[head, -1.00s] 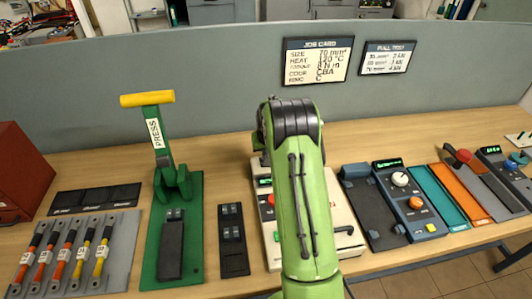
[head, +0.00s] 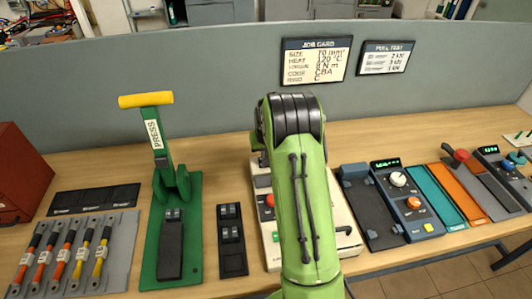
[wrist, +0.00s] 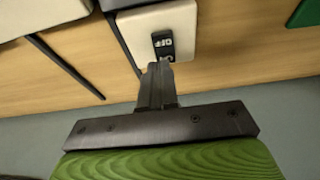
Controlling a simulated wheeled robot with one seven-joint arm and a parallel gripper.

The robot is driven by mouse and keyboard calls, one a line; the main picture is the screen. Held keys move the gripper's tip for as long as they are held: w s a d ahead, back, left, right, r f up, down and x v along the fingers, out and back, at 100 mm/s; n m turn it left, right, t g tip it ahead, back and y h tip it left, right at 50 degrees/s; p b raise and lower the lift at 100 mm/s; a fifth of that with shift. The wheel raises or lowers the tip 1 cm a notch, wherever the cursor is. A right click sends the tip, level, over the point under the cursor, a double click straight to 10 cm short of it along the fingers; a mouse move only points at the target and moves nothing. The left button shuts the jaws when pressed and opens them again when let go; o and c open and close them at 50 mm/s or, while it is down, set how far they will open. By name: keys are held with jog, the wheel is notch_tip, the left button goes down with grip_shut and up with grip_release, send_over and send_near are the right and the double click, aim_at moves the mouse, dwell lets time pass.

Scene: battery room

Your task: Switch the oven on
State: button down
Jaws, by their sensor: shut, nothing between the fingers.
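The oven (head: 348,233) is a cream box in the middle of the bench, mostly hidden behind my green arm in the head view. In the wrist view a cream housing (wrist: 182,20) carries a black rocker switch (wrist: 163,44) marked ON and OFF. My gripper (wrist: 158,70) is shut and empty. Its fingertips are right at the ON end of the switch and overlap its edge in the picture. I cannot tell whether they touch it. My gripper is hidden in the head view.
A green press (head: 172,180) with a yellow handle stands left of the oven, with a black switch panel (head: 232,240) between them. A dark grey unit with knobs (head: 408,200) is to the right. A job card (head: 315,62) hangs on the partition behind.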

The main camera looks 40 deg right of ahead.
jog(key=v, duration=1.2)
jog(key=shift+d, duration=0.2)
jog(key=shift+w, duration=0.2)
